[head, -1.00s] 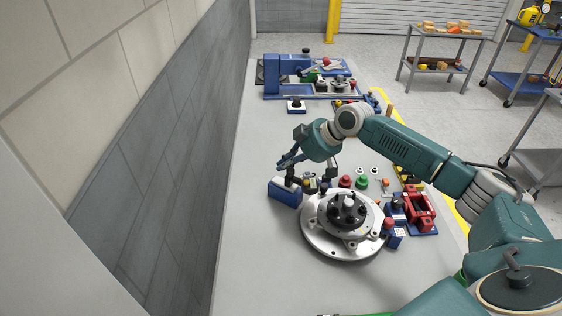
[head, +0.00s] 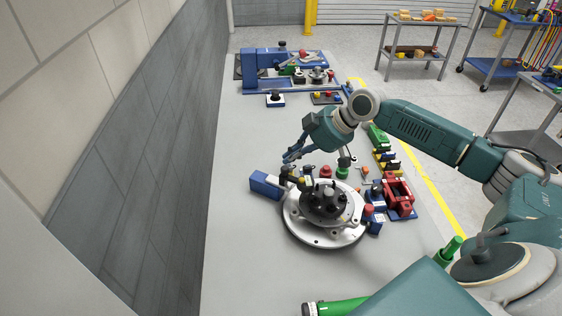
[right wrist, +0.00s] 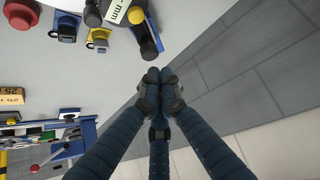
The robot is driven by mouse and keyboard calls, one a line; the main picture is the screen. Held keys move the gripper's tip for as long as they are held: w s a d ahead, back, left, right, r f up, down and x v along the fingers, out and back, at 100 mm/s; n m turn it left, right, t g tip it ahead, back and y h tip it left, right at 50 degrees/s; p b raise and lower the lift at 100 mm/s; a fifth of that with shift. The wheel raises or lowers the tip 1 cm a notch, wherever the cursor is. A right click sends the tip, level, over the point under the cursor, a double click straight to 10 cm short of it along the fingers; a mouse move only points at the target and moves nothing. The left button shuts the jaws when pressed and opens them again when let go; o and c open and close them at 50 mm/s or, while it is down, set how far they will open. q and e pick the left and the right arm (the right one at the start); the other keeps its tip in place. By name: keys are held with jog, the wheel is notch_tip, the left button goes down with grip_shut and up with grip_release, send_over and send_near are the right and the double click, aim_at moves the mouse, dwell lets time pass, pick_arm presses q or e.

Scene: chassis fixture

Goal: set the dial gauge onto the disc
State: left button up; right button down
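The silver disc (head: 300,232) lies flat on the grey bench in the head view, with a dark hub (head: 325,203) and black knobs on it. I cannot pick out the dial gauge with certainty. A blue block (head: 265,184) stands left of the disc, with small dark parts by its right end. My right gripper (head: 289,157) hangs behind and left of the disc, above the bench. In the right wrist view its blue fingers (right wrist: 158,76) come together at the tips, with nothing visible between them. My left gripper is out of view.
A red clamp fixture (head: 398,191) stands right of the disc. Small red and green knobs (head: 342,172) sit behind it. A blue fixture (head: 262,66) is at the far end, and a wall runs along the left. The bench's middle left is clear.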

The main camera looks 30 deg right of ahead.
jog(key=v, duration=0.7)
jog(key=shift+a+r, duration=0.15)
